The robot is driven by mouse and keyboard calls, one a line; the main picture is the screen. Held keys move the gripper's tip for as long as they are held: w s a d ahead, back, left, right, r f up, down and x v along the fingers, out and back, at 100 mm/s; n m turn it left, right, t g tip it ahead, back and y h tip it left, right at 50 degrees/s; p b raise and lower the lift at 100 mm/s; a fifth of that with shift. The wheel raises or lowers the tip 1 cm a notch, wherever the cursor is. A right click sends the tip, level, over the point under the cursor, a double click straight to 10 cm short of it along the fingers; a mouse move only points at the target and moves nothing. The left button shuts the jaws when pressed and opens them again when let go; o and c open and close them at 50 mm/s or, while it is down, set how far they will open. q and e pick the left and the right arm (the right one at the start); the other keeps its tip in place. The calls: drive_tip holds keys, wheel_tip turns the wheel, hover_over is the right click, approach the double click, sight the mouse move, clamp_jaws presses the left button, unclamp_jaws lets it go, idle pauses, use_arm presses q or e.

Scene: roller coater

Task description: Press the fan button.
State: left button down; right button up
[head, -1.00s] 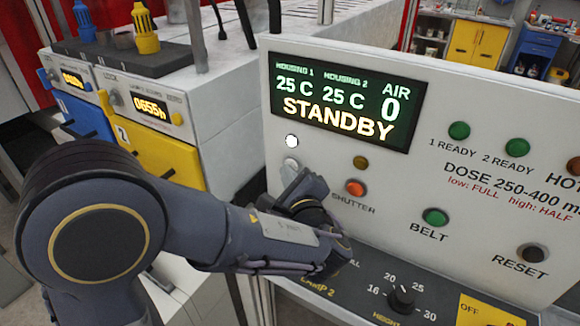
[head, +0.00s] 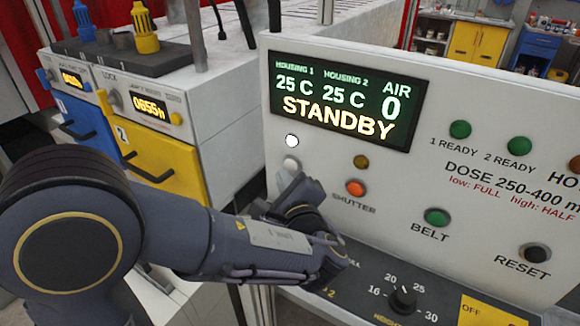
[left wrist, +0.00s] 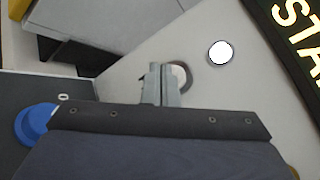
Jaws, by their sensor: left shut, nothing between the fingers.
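A round white button (head: 291,165) sits on the light panel, below a lit white lamp (head: 292,141) and left of the orange SHUTTER button. Its label is hidden behind my arm, so I cannot read whether it is the fan button. My left gripper (head: 289,181) is shut and empty, its tips just below this button in the head view. In the left wrist view the shut fingers (left wrist: 160,85) overlap the left part of the ringed button (left wrist: 179,77); the white lamp (left wrist: 220,52) is up and right. Contact cannot be told. My right gripper is not in view.
The display (head: 345,100) reads STANDBY and AIR 0. SHUTTER (head: 355,188), BELT (head: 437,217) and RESET (head: 534,253) buttons lie right of the gripper. A height knob (head: 403,298) is on the lower ledge. Blue and yellow drawer units stand at left.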

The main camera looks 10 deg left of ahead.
use_arm(q)
drive_tip(key=shift+s+a+b, duration=0.1)
drive_tip(key=shift+s+a, duration=0.2)
drive_tip(key=shift+s, duration=0.5)
drive_tip(key=shift+s+a+b, duration=0.15)
drive_tip(key=shift+s+a, duration=0.1)
drive_tip(key=shift+s, duration=0.5)
drive_tip(key=shift+s+a+b, duration=0.1)
drive_tip(key=shift+s+a, duration=0.2)
drive_tip(key=shift+s, duration=0.5)
